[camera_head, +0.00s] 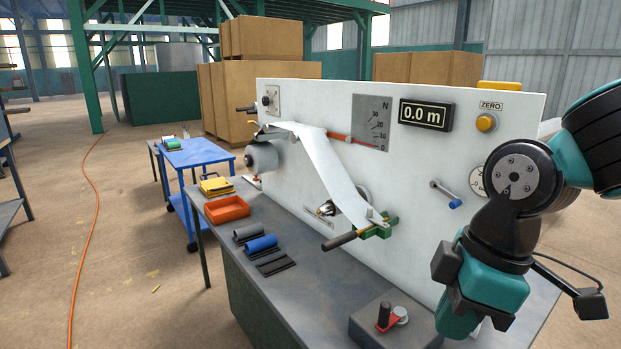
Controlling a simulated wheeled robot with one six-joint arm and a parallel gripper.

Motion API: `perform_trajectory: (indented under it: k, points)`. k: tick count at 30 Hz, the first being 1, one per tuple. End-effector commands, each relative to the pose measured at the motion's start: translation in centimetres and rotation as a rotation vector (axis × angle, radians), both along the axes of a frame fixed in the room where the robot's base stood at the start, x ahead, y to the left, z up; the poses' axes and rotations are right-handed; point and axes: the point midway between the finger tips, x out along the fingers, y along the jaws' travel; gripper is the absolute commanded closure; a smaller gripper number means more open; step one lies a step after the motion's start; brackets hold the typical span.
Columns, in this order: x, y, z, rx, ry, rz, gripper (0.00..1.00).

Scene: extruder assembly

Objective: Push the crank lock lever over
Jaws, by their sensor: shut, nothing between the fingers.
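A white upright panel (300,95) stands on the grey bench. On its right side is a small metal lever or crank arm with a blue tip (455,204), slanting down to the right. At the bench's front, a grey block (372,338) carries a red piece (387,325) with an upright black knob (384,313) and a round metal part. I cannot tell for sure which of these is the crank lock lever. My gripper (458,325) is shut and empty, pointing down just right of the grey block in the picture. Its fingertips are mostly hidden, so contact cannot be seen.
An orange tray (226,208) and dark and blue rolls (260,244) lie on the bench's left. A blue cart (198,152) stands behind.

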Motion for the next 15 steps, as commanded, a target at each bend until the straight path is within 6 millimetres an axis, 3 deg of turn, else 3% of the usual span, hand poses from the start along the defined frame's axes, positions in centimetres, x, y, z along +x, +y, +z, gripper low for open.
perform_trajectory:
  k: [3,6,10,15]
  points:
    - [-3.6,0.7,1.4,0.068,0.068,-0.261,1.0]
    - [-5.8,1.1,1.9,0.107,0.128,-0.431,1.0]
    - [-7.4,1.5,2.2,0.134,0.18,-0.56,1.0]
    - [-7.9,1.6,2.3,0.141,0.201,-0.607,1.0]
